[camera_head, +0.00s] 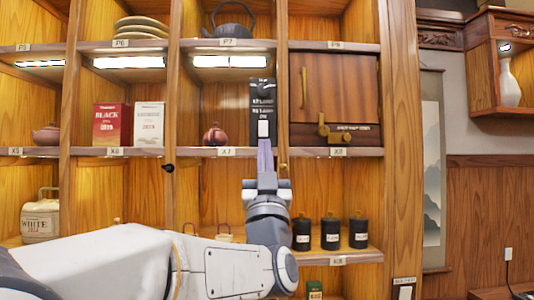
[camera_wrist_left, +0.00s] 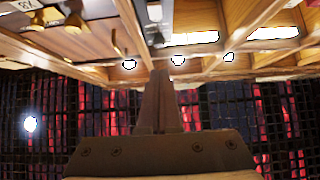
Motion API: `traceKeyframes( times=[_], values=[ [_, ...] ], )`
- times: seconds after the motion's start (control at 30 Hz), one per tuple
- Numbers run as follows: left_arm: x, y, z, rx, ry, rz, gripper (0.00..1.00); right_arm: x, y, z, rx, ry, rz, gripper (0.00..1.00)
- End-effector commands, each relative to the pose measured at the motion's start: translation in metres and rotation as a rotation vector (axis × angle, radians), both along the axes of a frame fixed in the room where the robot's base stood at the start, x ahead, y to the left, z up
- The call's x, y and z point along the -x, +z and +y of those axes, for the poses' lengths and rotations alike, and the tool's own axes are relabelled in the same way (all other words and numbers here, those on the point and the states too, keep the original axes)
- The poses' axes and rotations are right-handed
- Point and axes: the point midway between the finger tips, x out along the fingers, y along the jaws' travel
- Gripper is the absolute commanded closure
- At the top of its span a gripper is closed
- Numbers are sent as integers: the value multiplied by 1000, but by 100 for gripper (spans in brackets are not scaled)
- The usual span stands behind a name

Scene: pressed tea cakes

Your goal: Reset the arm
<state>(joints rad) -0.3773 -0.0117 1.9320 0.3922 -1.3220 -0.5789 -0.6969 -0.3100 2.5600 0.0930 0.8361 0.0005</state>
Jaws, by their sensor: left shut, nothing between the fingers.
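My left arm reaches in from the lower left in the head view. My left gripper (camera_head: 265,145) points up in front of the shelves, with its fingers together and nothing between them. Its tips overlap the lower part of a tall black box (camera_head: 262,92) on the X7 shelf; I cannot tell whether they touch. In the left wrist view the closed fingers (camera_wrist_left: 160,85) stand in the middle, with no object held. My right gripper is not in view.
The wooden shelf unit (camera_head: 330,152) holds a red box (camera_head: 111,124), a white box (camera_head: 149,124), a small reddish teapot (camera_head: 215,134) and a wooden cabinet (camera_head: 340,88). Several black canisters (camera_head: 330,233) stand lower right. A white vase (camera_head: 510,83) stands at far right.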

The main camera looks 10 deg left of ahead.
Motion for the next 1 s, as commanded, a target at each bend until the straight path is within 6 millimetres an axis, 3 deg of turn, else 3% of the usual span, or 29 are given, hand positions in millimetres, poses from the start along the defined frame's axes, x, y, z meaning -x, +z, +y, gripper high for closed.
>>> traceKeyframes(
  times=[0.33,0.47,0.57,0.63,0.73,0.87,1.0],
  values=[
    [-1,-1,-2,-1,-6,5,100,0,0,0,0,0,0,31],
    [-11,-18,-19,-24,-78,99,100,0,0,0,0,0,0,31],
    [-23,-57,-51,-62,-205,279,100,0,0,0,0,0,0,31],
    [-27,-99,-78,-97,-313,451,100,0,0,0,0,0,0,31],
    [-17,-167,-114,-146,-452,715,100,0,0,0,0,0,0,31],
    [18,-256,-143,-206,-582,1054,100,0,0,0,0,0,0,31],
    [80,-344,-151,-272,-663,1417,100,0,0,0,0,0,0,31]
  ],
)
